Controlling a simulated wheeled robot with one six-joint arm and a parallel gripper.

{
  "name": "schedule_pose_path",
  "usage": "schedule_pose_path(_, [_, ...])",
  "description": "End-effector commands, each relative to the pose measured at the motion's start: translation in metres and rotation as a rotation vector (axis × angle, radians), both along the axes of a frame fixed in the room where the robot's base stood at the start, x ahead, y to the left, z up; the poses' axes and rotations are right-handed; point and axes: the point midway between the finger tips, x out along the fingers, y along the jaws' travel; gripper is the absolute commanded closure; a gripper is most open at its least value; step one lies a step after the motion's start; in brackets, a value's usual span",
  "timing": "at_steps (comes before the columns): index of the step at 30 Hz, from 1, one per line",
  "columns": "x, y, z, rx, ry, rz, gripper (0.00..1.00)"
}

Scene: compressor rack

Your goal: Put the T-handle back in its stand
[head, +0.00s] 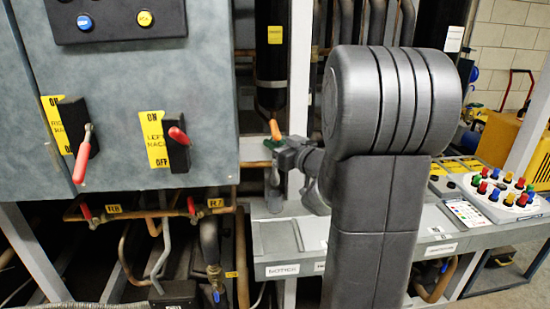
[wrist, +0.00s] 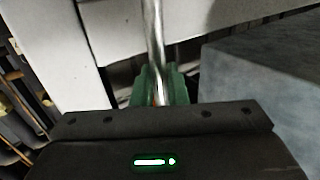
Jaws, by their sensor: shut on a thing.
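My gripper (head: 273,143) is in front of the rack, just right of the grey control cabinet. Its green fingertips (wrist: 160,88) are shut on the T-handle. An orange end of the T-handle (head: 275,129) sticks up above the fingers in the head view. In the wrist view its shiny metal rod (wrist: 153,35) runs away from between the fingertips to the top edge. The rest of the T-handle is hidden by the fingers and gripper body. I cannot make out its stand for certain in either view.
The grey cabinet (head: 115,110) with red-handled switches stands close on the left. A grey shelf (head: 350,255) runs below and right of my gripper. A panel of coloured buttons (head: 500,195) sits at the right. Pipes (head: 243,260) and valves fill the space under the cabinet.

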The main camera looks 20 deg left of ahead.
Motion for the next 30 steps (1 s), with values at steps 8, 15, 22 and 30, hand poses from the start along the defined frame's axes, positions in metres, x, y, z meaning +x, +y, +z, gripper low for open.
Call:
schedule_pose_path(8, [0.000,0.000,-0.030,0.001,0.000,0.000,1.00])
schedule_pose_path(15, [0.000,0.000,-0.030,0.002,-0.001,0.000,1.00])
schedule_pose_path(22, [0.000,0.000,-0.038,0.001,0.000,0.000,1.00])
schedule_pose_path(30, [0.000,0.000,-0.042,0.000,0.001,0.000,0.85])
